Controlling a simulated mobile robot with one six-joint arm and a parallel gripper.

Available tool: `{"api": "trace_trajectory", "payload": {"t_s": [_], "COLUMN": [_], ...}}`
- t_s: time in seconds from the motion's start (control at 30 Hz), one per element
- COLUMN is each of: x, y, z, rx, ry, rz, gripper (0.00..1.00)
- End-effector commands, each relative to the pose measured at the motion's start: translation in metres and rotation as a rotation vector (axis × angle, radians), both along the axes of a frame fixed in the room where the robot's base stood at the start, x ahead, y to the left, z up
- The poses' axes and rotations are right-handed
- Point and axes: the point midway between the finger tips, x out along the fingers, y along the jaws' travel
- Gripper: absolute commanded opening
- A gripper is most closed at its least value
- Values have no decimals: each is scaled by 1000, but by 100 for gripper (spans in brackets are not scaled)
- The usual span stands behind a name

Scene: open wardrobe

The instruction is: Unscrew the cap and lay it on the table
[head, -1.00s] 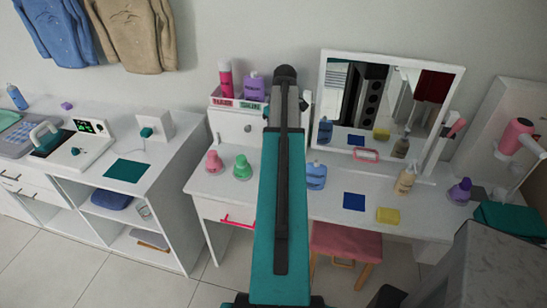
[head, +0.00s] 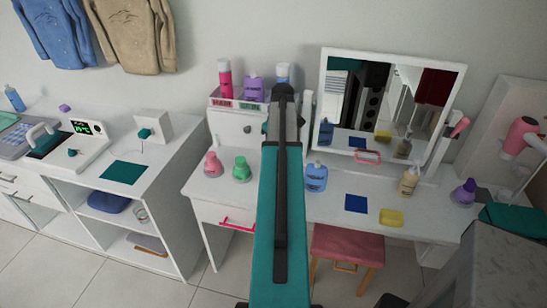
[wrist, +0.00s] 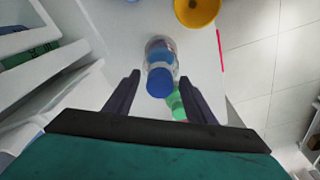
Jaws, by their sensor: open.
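A clear bottle (wrist: 158,45) with a round blue cap (wrist: 160,82) stands on the white table (wrist: 120,30) in the wrist view. I see it from above, with the cap toward me. My gripper (wrist: 159,80) is open, with one dark finger on each side of the cap and a gap on both sides. Nothing is held. I cannot tell how far the fingertips are above the cap. In the head view my arm hides this bottle and my gripper. The white table (head: 320,210) also shows there.
A green bottle (wrist: 177,104) stands near the right finger, and a yellow bowl (wrist: 197,10) is beyond. In the head view a blue pump bottle (head: 316,178) and pink bottle (head: 213,164) flank my arm. An organizer (head: 232,127) and mirror (head: 388,105) stand behind.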

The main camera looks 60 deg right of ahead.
Motion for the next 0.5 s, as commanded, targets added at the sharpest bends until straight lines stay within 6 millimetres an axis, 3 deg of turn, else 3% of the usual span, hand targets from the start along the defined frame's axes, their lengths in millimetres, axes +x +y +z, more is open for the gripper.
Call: {"api": "trace_trajectory", "payload": {"t_s": [0.17,0.4,0.5], "x": [0,0,0], "y": [0,0,0], "z": [0,0,0], "rx": [0,0,-1], "ry": [0,0,0], "rz": [0,0,0], "gripper": [50,11,10]}}
